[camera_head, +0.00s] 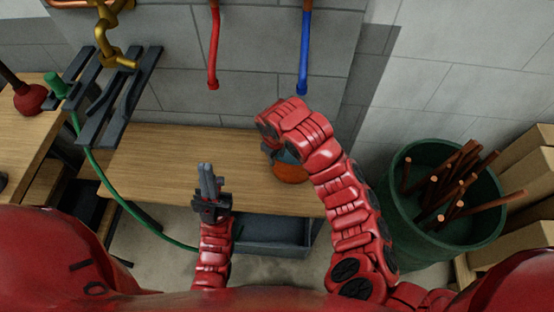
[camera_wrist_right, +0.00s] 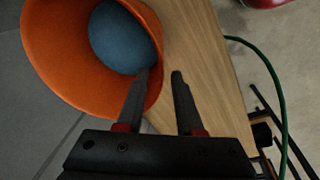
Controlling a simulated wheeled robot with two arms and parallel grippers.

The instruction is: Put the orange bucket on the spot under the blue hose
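The orange bucket (camera_head: 291,174) is on the wooden bench under the blue hose (camera_head: 304,55), partly hidden by my right arm. In the right wrist view the bucket (camera_wrist_right: 70,65) shows its open mouth and a blue-grey round area inside. My right gripper (camera_wrist_right: 163,75) has its fingers apart, one over the inside of the bucket and one outside its rim, with a gap beside the wall. The bench spot directly below the hose is hidden by my right arm. My left gripper (camera_head: 206,168) is upright and empty in front of the bench; its fingers look close together.
A red hose (camera_head: 213,50) hangs to the left of the blue one. A green bin (camera_head: 440,235) with copper pipes stands at right beside cardboard boxes (camera_head: 525,185). A grey crate (camera_head: 272,234) is below the wooden bench (camera_head: 160,165). The bench's middle is clear.

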